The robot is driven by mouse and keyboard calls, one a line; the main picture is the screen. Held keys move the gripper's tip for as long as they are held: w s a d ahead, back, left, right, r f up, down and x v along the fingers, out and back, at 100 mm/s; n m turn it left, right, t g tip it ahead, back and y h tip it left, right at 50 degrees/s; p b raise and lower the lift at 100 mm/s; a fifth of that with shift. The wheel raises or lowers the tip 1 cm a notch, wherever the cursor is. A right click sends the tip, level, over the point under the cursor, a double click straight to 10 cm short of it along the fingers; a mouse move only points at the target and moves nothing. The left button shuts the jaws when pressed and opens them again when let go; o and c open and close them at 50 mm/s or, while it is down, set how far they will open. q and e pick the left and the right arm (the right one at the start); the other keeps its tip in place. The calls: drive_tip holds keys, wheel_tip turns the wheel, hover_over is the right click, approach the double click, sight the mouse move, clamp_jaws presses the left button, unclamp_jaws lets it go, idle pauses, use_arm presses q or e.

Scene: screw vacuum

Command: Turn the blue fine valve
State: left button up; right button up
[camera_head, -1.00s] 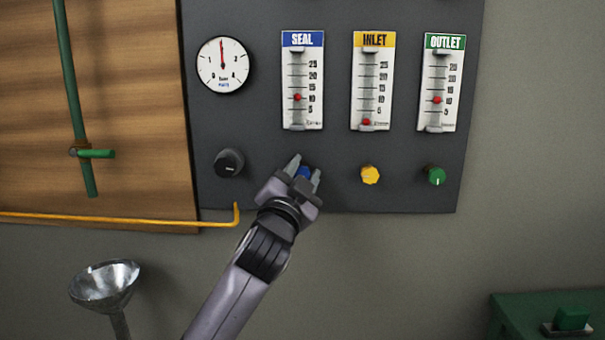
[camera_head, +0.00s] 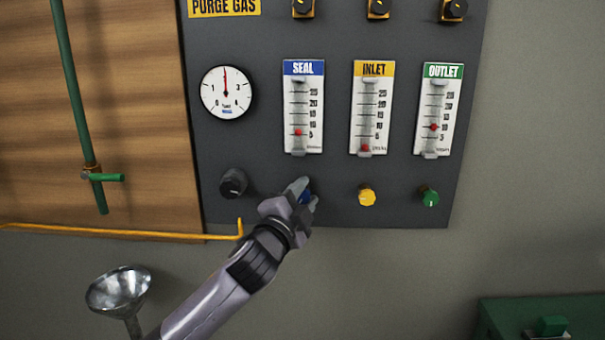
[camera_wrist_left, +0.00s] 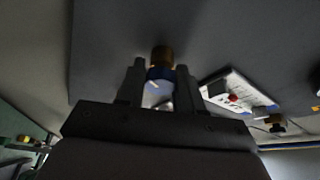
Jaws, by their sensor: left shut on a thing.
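The blue fine valve (camera_head: 305,197) is a small knob low on the dark panel, below the SEAL flowmeter. My left gripper (camera_head: 303,192) is shut on it and covers most of it in the head view. In the left wrist view the blue valve (camera_wrist_left: 160,76) sits between my left gripper's two fingers (camera_wrist_left: 160,85), with a brass part beyond it. The SEAL flowmeter (camera_head: 303,106) has its red ball low, a little above the 5 mark. My right gripper is in neither view.
The dark panel (camera_head: 275,165) also carries a round gauge (camera_head: 226,92), a black knob (camera_head: 233,183), a yellow knob (camera_head: 367,196) and a green knob (camera_head: 429,196). INLET (camera_head: 371,108) and OUTLET (camera_head: 438,110) flowmeters hang right of SEAL. A metal funnel (camera_head: 118,290) stands lower left.

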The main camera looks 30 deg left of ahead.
use_arm(q)
drive_tip(key=m+p, duration=0.1)
drive_tip(key=m, duration=0.2)
drive_tip(key=shift+r+g+h, duration=0.2)
drive_tip(key=shift+g+h, duration=0.2)
drive_tip(key=shift+d+f+m+g, duration=0.15)
drive_tip(key=shift+m+g, duration=0.45)
drive_tip(key=shift+m, duration=0.8)
drive_tip(key=shift+f, duration=0.1)
drive_tip(key=o, duration=1)
drive_tip(key=shift+s, duration=0.5)
drive_tip(key=shift+s+d+r+b, duration=0.1)
drive_tip(key=shift+s+d+b, duration=0.1)
drive_tip(key=shift+s, duration=0.8)
drive_tip(key=shift+s+d+r+b, duration=0.1)
drive_tip(key=shift+s+d+b, duration=0.05)
drive_tip(key=shift+s, duration=0.85)
drive_tip(key=shift+s+d+b, duration=0.2)
drive_tip(key=shift+s, duration=0.8)
